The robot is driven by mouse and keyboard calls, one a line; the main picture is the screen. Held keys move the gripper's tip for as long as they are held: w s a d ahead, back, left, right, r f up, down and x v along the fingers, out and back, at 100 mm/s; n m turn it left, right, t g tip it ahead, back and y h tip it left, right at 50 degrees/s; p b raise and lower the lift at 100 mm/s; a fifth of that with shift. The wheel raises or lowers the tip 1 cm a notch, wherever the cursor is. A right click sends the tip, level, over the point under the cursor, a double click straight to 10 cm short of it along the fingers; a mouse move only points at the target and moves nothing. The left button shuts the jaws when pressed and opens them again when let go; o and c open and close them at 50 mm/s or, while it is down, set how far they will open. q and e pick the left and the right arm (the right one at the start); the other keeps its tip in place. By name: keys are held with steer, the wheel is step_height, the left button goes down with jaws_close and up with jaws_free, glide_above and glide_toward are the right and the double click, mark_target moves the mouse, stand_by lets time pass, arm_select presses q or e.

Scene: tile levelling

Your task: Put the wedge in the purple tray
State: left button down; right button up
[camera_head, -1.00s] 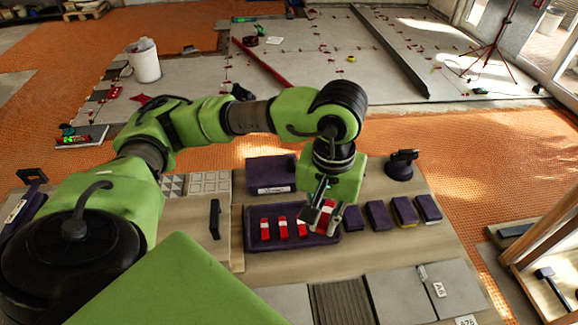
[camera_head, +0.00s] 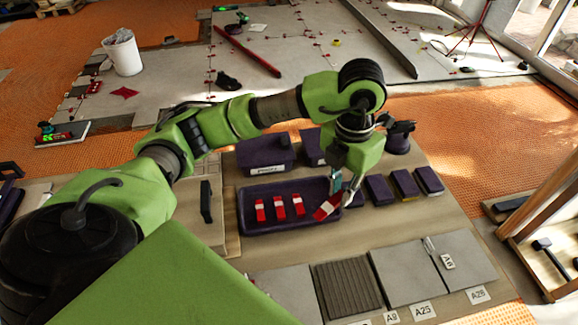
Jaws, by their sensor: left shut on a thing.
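My left gripper (camera_head: 342,192) is shut on a red and white wedge (camera_head: 325,208). The wedge is tilted, at the right end of the purple tray (camera_head: 270,225); I cannot tell whether it touches the tray. Three similar red and white wedges (camera_head: 280,207) lie in a row inside the tray. The gripper's fingers hide part of the tray's right edge. My right gripper is not in view.
Several dark purple blocks (camera_head: 379,189) stand in a row right of the tray. A purple box (camera_head: 266,153) is behind it, and a black suction-cup tool (camera_head: 398,138) is at the back right. Grey tiles (camera_head: 405,272) lie in front.

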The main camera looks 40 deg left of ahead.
arm_select(q)
step_height(320, 180, down, 3)
steer(key=w+n+b, duration=0.2)
steer(key=n, duration=0.6)
steer(key=n+p, duration=0.1)
steer(key=n, duration=0.8)
glide_above(311, 195)
steer(key=d, duration=0.1)
steer(key=f, duration=0.7)
steer(key=s+f, duration=0.1)
steer(key=f, duration=0.2)
steer(key=shift+d+f, duration=0.1)
steer(key=shift+f, duration=0.15)
steer(key=shift+w+a+f, duration=0.3)
steer(key=shift+a+f, duration=0.05)
steer(key=shift+f, duration=0.15)
steer(key=f, duration=0.1)
steer(key=f+p, duration=0.1)
steer(key=f, duration=0.1)
steer(key=shift+a+f, duration=0.1)
steer(key=shift+a, duration=0.15)
steer(key=shift+w+f, duration=0.1)
steer(key=shift+f, duration=0.15)
